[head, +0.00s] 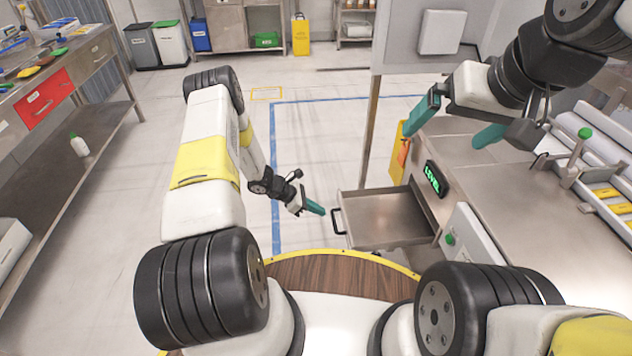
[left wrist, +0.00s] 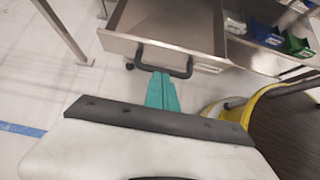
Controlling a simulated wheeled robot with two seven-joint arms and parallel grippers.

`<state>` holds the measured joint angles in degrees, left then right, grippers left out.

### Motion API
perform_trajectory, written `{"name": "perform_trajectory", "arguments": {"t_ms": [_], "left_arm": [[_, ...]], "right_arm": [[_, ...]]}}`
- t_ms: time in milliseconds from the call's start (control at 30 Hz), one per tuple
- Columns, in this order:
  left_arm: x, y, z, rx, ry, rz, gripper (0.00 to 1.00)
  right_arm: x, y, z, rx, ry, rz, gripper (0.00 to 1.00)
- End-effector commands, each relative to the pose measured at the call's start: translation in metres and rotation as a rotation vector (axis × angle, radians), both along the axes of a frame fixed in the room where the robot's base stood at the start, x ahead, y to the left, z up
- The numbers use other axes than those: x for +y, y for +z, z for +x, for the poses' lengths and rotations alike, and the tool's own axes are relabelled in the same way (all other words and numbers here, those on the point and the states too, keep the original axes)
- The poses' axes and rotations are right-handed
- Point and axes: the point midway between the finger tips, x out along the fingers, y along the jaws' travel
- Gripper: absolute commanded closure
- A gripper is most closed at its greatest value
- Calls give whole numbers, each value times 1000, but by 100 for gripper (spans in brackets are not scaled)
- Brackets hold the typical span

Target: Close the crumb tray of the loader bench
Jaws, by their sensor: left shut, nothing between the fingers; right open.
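The crumb tray (head: 385,218) is a shallow metal drawer that stands pulled out from the loader bench (head: 500,190). Its dark bar handle (head: 338,221) is on the left side in the head view. My left gripper (head: 316,209) has teal fingers, is shut and empty, and is just left of the handle. In the left wrist view its fingertips (left wrist: 161,78) are close to the handle (left wrist: 163,60) and overlap it in the picture; I cannot tell whether they touch. The tray front (left wrist: 190,58) lies beyond. My right gripper (head: 457,122) is open and empty above the bench top.
A lit green display (head: 432,178) and a grey control box with a green button (head: 462,238) are on the bench. Rollers and yellow parts (head: 605,192) lie at its right. A yellow holder (head: 398,150) hangs at its side. The floor left of the tray is clear.

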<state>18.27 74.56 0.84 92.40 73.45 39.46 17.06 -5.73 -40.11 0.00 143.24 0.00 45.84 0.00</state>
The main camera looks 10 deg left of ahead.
Motion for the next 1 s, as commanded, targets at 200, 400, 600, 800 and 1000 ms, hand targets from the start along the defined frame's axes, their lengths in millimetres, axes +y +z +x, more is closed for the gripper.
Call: {"name": "perform_trajectory", "arguments": {"t_ms": [200,400,600,800,1000], "left_arm": [[-35,-18,9,-2,-4,-1,100],[-54,-18,15,-3,-1,1,100],[-58,-18,16,-3,-1,1,100],[-58,-18,16,-3,-1,1,100],[-66,-18,18,-3,-3,0,100]], "right_arm": [[0,0,0,0,0,0,0],[0,0,0,0,0,0,0],[0,0,0,0,0,0,0],[0,0,0,0,0,0,0],[0,0,0,0,0,0,0]]}}
